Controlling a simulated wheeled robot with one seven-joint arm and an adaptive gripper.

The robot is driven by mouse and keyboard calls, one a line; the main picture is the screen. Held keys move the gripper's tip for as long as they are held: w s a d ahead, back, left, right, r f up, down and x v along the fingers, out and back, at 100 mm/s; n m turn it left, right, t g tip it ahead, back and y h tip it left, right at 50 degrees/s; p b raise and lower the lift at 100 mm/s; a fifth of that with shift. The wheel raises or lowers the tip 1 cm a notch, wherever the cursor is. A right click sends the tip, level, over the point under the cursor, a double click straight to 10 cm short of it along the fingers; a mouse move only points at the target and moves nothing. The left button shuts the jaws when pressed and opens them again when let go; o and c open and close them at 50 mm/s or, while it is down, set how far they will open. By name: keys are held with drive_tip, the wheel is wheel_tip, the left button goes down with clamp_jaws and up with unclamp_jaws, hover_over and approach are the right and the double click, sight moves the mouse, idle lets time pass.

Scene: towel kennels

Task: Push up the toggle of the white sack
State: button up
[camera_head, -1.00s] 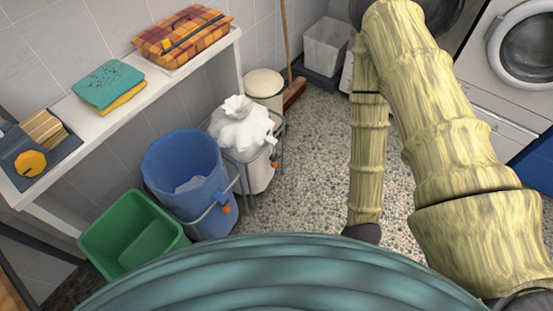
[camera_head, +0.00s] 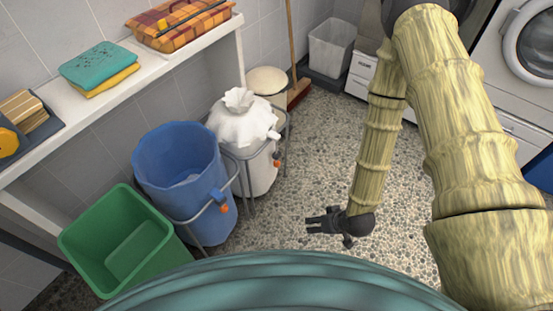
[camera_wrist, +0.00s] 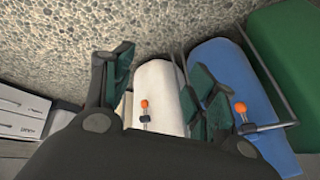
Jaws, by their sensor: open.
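The white sack (camera_head: 262,165) stands upright with a gathered, ruffled top, in a grey metal frame beside the blue sack. Its toggle (camera_head: 276,161) is a small orange and dark piece on its right side. In the wrist view the white sack (camera_wrist: 158,88) lies between my fingers in the picture, and its toggle shows as an orange ball (camera_wrist: 145,104) over a black piece. My gripper (camera_head: 312,224) is open and empty, low over the floor to the right of the sack and apart from it. Its two fingers also show in the wrist view (camera_wrist: 163,88).
The blue sack (camera_head: 180,175), with its own orange toggle (camera_head: 224,209), stands left of the white one. A green bin (camera_head: 118,250) is further left. A shelf (camera_head: 75,115) runs along the wall. A broom (camera_head: 291,40) leans behind. Pebbled floor (camera_head: 320,150) is clear right of the sack.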

drive_tip(key=w+a+f+n+t+y+b, duration=0.1)
drive_tip(key=w+a+f+t+y+b, duration=0.15)
drive_tip(key=w+b, duration=0.3)
drive_tip(key=w+a+f+n+t+y+b, duration=0.1)
drive_tip(key=w+f+b, duration=0.25)
drive_tip(key=w, duration=0.35)
drive_tip(key=n+t+y+b, duration=0.4)
drive_tip(key=n+y+b, duration=0.25)
drive_tip(key=b, duration=1.15)
approach(279, 155)
drive_tip(key=shift+m+y, duration=0.25)
drive_tip(key=shift+y, duration=0.05)
drive_tip(key=shift+f+b+x, duration=0.15)
drive_tip(key=shift+b+x, duration=0.95)
drive_tip(key=shift+x, duration=1.75)
drive_tip(key=shift+f+b+x, duration=0.15)
drive_tip(key=shift+b+x, duration=0.9)
drive_tip(key=shift+x, duration=1.8)
drive_tip(key=shift+w+d, duration=0.1)
clamp_jaws()
drive_tip(key=shift+r, duration=0.1)
